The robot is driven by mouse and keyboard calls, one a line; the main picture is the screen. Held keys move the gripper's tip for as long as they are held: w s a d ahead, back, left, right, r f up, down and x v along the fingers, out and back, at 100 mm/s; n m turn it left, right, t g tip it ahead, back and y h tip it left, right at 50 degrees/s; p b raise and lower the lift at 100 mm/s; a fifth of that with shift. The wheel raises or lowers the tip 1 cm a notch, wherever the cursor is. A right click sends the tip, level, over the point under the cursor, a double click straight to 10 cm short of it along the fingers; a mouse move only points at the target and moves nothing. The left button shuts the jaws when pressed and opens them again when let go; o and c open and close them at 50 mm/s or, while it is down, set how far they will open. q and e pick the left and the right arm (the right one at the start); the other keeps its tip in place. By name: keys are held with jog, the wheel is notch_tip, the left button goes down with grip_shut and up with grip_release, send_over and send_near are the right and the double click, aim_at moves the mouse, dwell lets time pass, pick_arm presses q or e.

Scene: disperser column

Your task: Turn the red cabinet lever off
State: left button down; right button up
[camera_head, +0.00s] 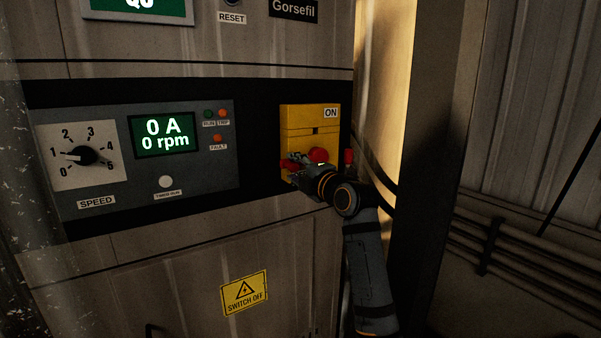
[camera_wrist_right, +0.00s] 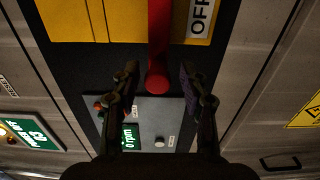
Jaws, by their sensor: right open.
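The yellow switch box (camera_head: 296,115) is on the front of the cabinet, with an ON label (camera_head: 331,112) at its top right. The red lever (camera_head: 318,155) is on the lower part of this box, partly hidden by my right gripper (camera_head: 296,162). In the right wrist view the lever (camera_wrist_right: 159,45) extends from the yellow box (camera_wrist_right: 75,20), its rounded end between the two open fingers of the right gripper (camera_wrist_right: 157,74). Gaps show on both sides of the lever's end. An OFF label (camera_wrist_right: 200,16) is beside the lever there. My left gripper is not in view.
Left of the box, the control panel (camera_head: 185,182) has a speed dial (camera_head: 87,156) and a display (camera_head: 163,136) reading 0 A and 0 rpm. A yellow SWITCH OFF sign (camera_head: 244,293) is below. A dark post (camera_head: 425,150) stands to the right.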

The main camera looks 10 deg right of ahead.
jog(key=v, duration=1.1)
jog(key=shift+s, duration=0.35)
jog(key=shift+d, duration=0.1)
